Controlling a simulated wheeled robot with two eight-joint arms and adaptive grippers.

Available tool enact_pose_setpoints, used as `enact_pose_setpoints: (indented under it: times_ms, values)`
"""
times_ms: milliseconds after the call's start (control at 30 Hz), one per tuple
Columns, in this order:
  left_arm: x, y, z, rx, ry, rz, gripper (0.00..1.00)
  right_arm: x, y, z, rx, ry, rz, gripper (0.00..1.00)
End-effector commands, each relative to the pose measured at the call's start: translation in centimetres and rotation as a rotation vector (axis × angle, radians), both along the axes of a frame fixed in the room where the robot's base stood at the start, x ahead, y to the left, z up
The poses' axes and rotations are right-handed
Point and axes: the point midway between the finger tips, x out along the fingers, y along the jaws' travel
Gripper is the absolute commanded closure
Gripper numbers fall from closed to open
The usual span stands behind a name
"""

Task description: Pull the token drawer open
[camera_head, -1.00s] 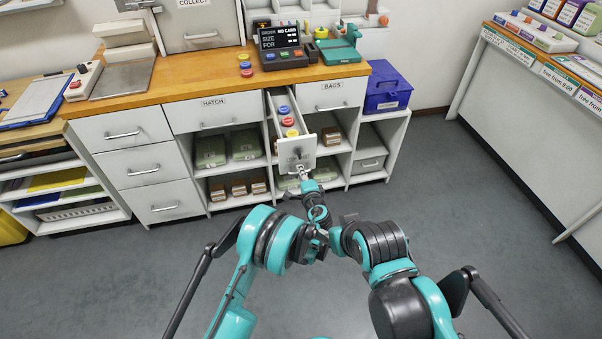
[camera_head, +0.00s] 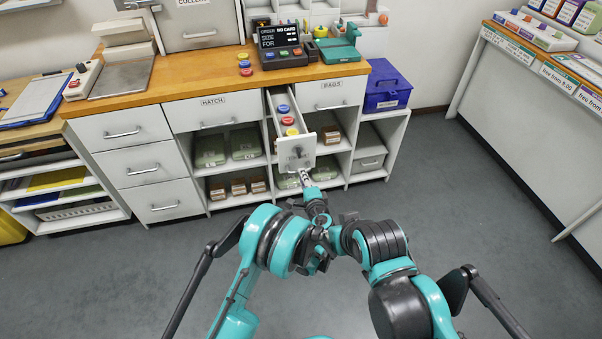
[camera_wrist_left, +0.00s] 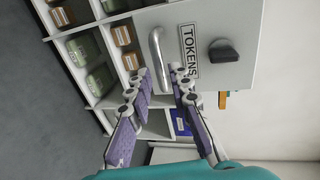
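The token drawer (camera_head: 298,152) stands pulled well out of the counter, with blue, red and yellow tokens (camera_head: 288,121) in its compartments. In the left wrist view its white front (camera_wrist_left: 220,25) carries a TOKENS label (camera_wrist_left: 188,52), a dark knob (camera_wrist_left: 222,51) and a curved metal handle (camera_wrist_left: 156,50). My left gripper (camera_head: 304,177) is just in front of the drawer front. In the left wrist view its fingers (camera_wrist_left: 161,72) are apart, one on each side of the handle's lower part; I see no clear grip on it.
The HATCH drawer (camera_head: 214,114) and BAGS drawer (camera_head: 333,95) flank the token drawer, both shut. Shelves below hold green packs (camera_head: 246,145) and brown boxes (camera_head: 238,188). A blue box (camera_head: 387,88) is at the right. The grey floor (camera_head: 450,200) is clear.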

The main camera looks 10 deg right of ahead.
Motion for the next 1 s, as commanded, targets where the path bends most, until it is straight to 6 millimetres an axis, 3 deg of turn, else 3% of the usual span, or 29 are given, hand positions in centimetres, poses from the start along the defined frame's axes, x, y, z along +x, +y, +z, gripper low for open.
enact_pose_setpoints:
  times_ms: [100,300,867,1000]
  values:
    - [-1.8,-0.1,0.4,0.001,0.000,-0.002,0.80,0.0,0.0,0.0,0.000,0.000,0.000,0.60]
    - [-3.5,-0.1,0.7,0.000,0.000,-0.001,0.80,0.0,0.0,0.0,0.000,0.000,0.000,0.60]
    - [-3.7,0.0,0.8,-0.001,0.001,0.000,0.80,0.0,0.0,0.0,0.000,0.000,0.000,0.60]
    - [-3.2,1.3,2.1,-0.026,0.022,0.026,0.80,0.0,0.0,0.0,0.000,0.000,0.000,0.60]
